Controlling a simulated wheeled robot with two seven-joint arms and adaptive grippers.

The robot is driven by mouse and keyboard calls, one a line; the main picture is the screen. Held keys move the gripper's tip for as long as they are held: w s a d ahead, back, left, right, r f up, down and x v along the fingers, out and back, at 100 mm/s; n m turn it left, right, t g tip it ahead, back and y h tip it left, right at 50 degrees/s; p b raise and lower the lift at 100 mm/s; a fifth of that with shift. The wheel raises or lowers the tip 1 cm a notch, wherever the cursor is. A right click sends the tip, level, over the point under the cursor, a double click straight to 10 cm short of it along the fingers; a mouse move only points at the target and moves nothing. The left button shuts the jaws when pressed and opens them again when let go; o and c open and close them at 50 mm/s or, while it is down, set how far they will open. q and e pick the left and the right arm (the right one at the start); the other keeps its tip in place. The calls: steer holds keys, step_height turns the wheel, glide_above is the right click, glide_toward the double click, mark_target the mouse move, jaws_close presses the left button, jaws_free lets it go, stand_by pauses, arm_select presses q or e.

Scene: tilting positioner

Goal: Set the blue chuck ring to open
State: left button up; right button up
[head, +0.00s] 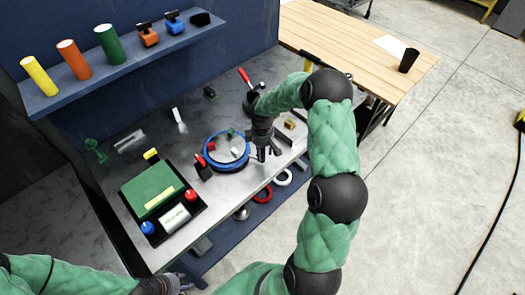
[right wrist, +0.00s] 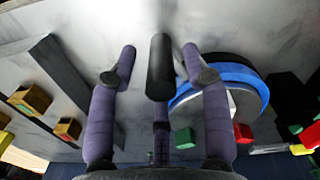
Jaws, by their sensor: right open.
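The blue chuck ring (head: 225,169) surrounds a pale round plate on the bench, right of the green panel. Small red and green blocks are at the plate. In the right wrist view the ring (right wrist: 255,78) lies to the right of the fingers. My right gripper (head: 268,154) is open just right of the ring. In the right wrist view a black cylindrical handle (right wrist: 160,68) lies between its spread fingers; I cannot tell whether they touch it. My left gripper (head: 178,284) is at the bottom edge, partly cut off. Its fingers are unclear.
A green panel (head: 145,186) with red and blue buttons stands left of the ring. A shelf (head: 68,98) holds colored cylinders and small devices. Red (head: 263,194) and white (head: 283,178) rings hang at the bench front. A red-handled tool (head: 244,77) lies behind. A wooden table (head: 335,40) stands at the upper right.

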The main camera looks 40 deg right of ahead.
step_height(320, 180, up, 12)
steer(key=shift+f, duration=0.1)
stand_by(0.4)
stand_by(0.5)
